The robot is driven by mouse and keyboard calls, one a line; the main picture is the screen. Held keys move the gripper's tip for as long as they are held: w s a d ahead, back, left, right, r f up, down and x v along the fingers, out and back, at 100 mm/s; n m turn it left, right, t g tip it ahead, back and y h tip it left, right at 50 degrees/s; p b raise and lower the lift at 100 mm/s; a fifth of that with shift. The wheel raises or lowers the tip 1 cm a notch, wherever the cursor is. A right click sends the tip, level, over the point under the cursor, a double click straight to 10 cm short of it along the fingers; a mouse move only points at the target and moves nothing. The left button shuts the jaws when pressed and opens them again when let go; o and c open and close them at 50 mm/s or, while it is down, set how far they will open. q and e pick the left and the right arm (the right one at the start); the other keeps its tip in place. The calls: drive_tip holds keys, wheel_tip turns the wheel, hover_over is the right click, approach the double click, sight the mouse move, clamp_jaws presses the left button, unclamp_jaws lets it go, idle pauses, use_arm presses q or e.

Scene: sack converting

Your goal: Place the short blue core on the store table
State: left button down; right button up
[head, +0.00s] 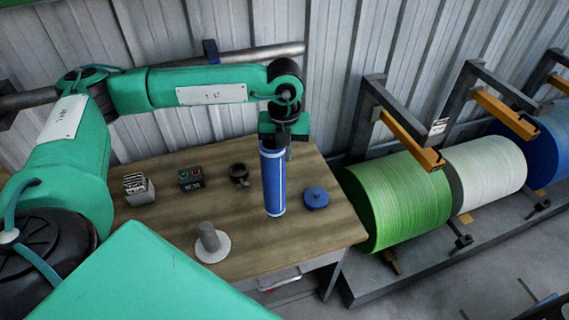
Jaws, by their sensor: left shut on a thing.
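A blue core (273,185), a cylinder with pale bands near its ends and a pale line down its side, is upright over the wooden table (262,248). My left gripper (283,142) comes down from above and is shut on the core's top end. The fingertips are partly hidden by the core and the wrist. I cannot tell whether the core's lower end touches the tabletop or hangs just above it. My right gripper is out of view.
On the table are a blue round cap (316,198), a grey peg on a white disc (211,242), a black button box (190,178), a slotted grey block (138,188) and a black ring-shaped part (238,175). A rack with green (396,202), white and blue rolls stands right.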

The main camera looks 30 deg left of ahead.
sight(284, 170)
use_arm(q)
wheel_tip(284, 170, down, 6)
drive_tip(key=shift+f+p, duration=0.1)
drive_tip(key=shift+p, duration=0.75)
drive_tip(key=shift+f+b, duration=0.2)
drive_tip(key=shift+b, duration=0.1)
drive_tip(key=c, duration=1.6)
unclamp_jaws()
